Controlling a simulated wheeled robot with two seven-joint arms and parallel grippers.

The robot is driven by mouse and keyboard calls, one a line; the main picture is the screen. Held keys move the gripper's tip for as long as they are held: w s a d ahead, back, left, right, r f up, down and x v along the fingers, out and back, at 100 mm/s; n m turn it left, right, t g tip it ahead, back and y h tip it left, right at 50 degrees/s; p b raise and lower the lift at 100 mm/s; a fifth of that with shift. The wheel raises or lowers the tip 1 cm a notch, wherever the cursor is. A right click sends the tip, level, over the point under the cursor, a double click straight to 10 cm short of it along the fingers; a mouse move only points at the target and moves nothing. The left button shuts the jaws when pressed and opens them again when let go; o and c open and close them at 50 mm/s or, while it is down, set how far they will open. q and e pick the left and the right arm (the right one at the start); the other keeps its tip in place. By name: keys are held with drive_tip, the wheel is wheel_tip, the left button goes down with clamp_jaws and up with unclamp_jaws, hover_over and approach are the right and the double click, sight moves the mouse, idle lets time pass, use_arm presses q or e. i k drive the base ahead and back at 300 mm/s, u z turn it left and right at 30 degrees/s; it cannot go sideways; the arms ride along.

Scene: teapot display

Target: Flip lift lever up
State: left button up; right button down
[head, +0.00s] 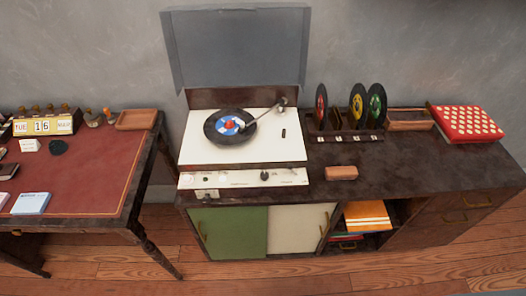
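A record player (190,150) with a white deck stands on the dark cabinet, its lid (238,50) raised upright at the back. A black record (215,138) with a blue, red and white label lies on its platter. The tonearm (265,114) reaches from the back right of the deck over the record to near its label; I cannot tell whether its tip touches. A small dark upright piece (284,133) on the right of the deck may be the lift lever; its position is too small to read. Neither of my grippers is in view.
A front panel (240,179) holds knobs. To the right are a record rack (345,136) with several records, a brown block (341,173) and a red dotted box (467,123). A desk (95,170) stands left across a gap. The cabinet top (410,165) is clear right of the block.

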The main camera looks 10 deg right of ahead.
sight(289, 165)
drive_tip(key=k, duration=0.5)
drive_tip(key=u, duration=1.05)
drive_tip(key=i, duration=0.65)
drive_tip(key=z, duration=1.35)
